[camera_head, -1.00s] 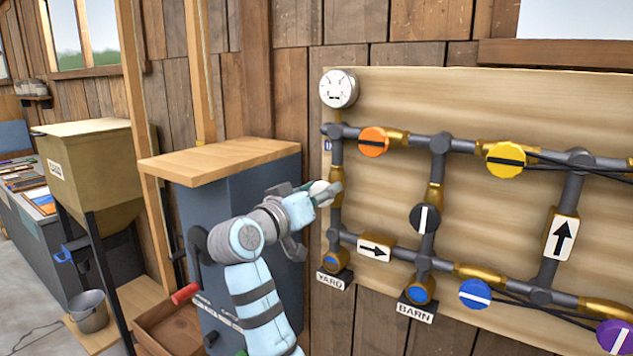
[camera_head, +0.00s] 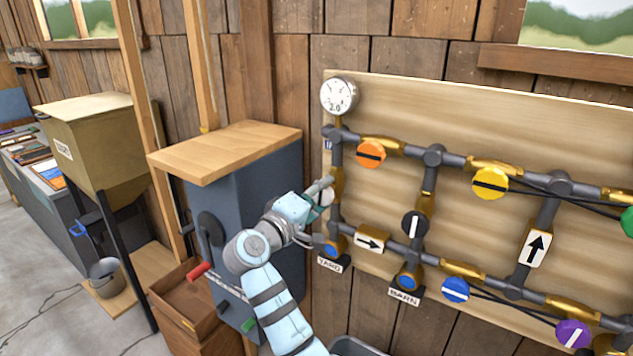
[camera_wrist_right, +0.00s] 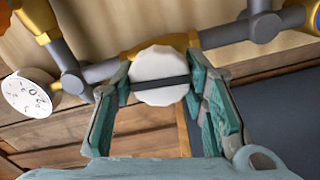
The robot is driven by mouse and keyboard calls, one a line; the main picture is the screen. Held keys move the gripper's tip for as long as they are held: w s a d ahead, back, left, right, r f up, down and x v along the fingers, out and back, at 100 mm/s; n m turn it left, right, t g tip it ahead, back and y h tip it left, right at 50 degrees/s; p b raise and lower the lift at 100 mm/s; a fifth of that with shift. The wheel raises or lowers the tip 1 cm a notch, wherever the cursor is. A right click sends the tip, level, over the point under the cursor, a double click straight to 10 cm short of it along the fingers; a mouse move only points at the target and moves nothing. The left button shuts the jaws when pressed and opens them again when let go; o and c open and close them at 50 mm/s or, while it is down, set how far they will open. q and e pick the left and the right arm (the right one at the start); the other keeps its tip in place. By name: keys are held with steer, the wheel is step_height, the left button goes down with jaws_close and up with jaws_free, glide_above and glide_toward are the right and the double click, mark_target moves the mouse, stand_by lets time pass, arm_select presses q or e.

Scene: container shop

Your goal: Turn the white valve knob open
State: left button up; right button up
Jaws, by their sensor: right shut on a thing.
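The white valve knob (camera_wrist_right: 158,75) is round with a dark stripe and sits on a brass valve body in the right wrist view. Its stripe runs from finger to finger, roughly along the pipe. My right gripper (camera_wrist_right: 160,84) is shut on the knob, one finger on each side. In the head view the right gripper (camera_head: 320,195) is at the left upright pipe, below the round gauge (camera_head: 339,96), and mostly hides the white knob (camera_head: 327,197). The gauge shows 2.0. My left gripper is not in view.
The pipe board also carries an orange knob (camera_head: 370,154), a yellow knob (camera_head: 491,183), a black knob (camera_head: 414,225), a blue knob (camera_head: 455,290) and a purple knob (camera_head: 572,333). A blue-grey cabinet (camera_head: 262,190) with a wooden top stands close left of the gripper.

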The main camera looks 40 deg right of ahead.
steer(key=shift+r+n+p, duration=0.15)
steer(key=shift+n+p, duration=0.5)
steer(key=shift+n, duration=0.05)
steer(key=o, duration=1.1)
steer(key=shift+d, duration=0.15)
steer(key=shift+o, duration=0.4)
steer(key=shift+s+d, duration=0.1)
steer(key=v, duration=0.7)
steer(key=shift+a, duration=0.35)
steer(key=shift+d, duration=0.15)
